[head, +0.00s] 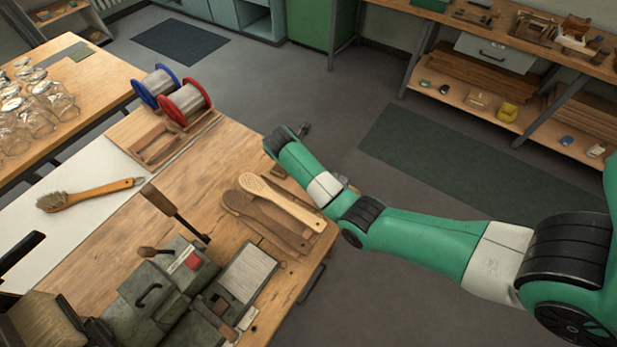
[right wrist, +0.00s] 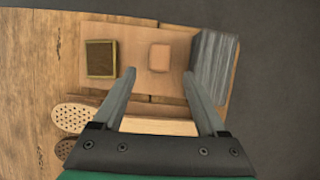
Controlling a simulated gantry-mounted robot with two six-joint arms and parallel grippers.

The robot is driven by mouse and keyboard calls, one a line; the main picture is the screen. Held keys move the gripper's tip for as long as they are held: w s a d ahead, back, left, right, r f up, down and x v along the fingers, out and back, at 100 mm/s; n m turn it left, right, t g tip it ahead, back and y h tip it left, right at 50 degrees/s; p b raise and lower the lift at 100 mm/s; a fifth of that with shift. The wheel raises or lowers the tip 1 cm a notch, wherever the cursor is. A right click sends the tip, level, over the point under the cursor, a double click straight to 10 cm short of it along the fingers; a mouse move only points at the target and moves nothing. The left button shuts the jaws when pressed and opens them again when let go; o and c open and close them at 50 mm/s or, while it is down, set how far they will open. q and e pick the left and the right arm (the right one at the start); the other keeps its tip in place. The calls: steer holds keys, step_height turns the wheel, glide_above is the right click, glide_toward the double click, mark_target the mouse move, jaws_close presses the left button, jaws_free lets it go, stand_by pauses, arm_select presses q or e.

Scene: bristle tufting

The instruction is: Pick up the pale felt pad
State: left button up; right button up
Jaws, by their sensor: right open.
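In the right wrist view a small pale tan pad (right wrist: 159,57), squarish with rounded corners, lies on a light wooden board (right wrist: 147,36). It appears to be the pale felt pad. My right gripper (right wrist: 157,73) is open and empty above the board. Its fingertips lie either side of the pad's near side in the picture, apart from it. In the head view my right arm reaches over the bench's far right edge, and my right gripper (head: 303,130) is small there. The pad is hidden behind my arm in that view. My left gripper is not in view.
A dark square block with a tan rim (right wrist: 100,58) lies left of the pad. A grey block (right wrist: 212,60) stands close on its right. Perforated wooden brush backs (head: 282,200) lie nearby on the bench (head: 185,185). Wire spools (head: 184,104) stand at the back.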

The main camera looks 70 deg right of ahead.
steer(key=shift+x, duration=1.05)
steer(key=shift+d+f, duration=0.2)
steer(key=shift+f, duration=0.1)
steer(key=b+x, duration=0.3)
steer(key=x, duration=0.1)
steer(key=shift+d+f, duration=0.15)
steer(key=shift+f, duration=0.05)
steer(key=shift+s+d+f, duration=0.1)
steer(key=shift+d+f, duration=0.1)
steer(key=shift+f, duration=0.1)
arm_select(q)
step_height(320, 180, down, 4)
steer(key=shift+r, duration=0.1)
arm_select(e)
steer(key=shift+c, duration=0.2)
jaws_close()
